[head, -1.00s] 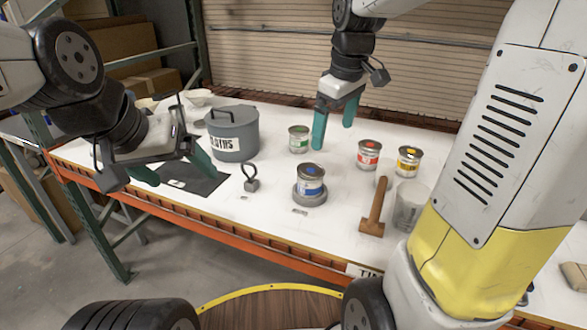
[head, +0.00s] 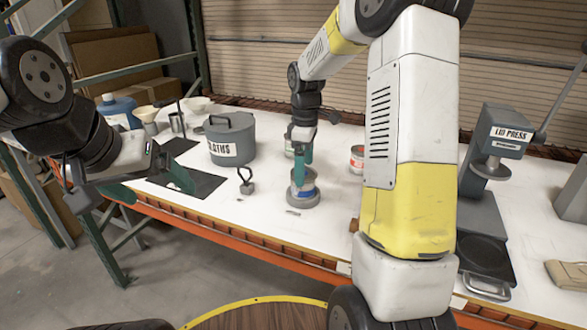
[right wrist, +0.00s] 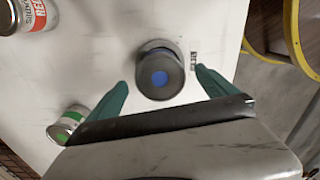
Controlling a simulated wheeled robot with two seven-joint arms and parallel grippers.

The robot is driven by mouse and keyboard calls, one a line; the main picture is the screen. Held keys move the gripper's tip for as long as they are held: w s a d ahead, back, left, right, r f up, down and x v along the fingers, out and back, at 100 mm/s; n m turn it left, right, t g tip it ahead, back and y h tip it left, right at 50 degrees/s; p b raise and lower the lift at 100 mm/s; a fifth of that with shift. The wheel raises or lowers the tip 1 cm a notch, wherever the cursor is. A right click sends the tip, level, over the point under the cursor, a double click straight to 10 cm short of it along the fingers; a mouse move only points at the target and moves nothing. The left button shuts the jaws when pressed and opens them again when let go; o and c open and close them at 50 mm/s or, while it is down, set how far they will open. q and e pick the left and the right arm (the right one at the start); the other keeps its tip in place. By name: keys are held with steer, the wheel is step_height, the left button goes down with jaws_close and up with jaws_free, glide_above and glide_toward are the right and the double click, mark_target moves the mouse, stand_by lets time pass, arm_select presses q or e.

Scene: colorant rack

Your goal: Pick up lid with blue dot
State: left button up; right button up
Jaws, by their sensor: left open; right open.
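The lid with the blue dot (right wrist: 160,77) is dark and round and sits on the blue-labelled can (head: 305,188). The can stands on a round grey base (head: 303,201) on the white table. My right gripper (head: 303,168) is open and points down at the lid, hiding much of it in the head view. In the right wrist view the lid lies between and slightly beyond the two green fingertips, with space on both sides. My left gripper (head: 150,188) is open and empty near the table's left front edge.
A red-labelled can (head: 357,160) stands to the right behind my arm. A green-labelled can (right wrist: 66,124) is close by. A grey pot (head: 231,140) and a small weight (head: 246,184) stand to the left. A lid press (head: 500,135) stands at the right.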

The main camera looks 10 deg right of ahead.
steer(key=shift+f, duration=0.55)
steer(key=c, duration=1.4)
steer(key=shift+r, duration=0.15)
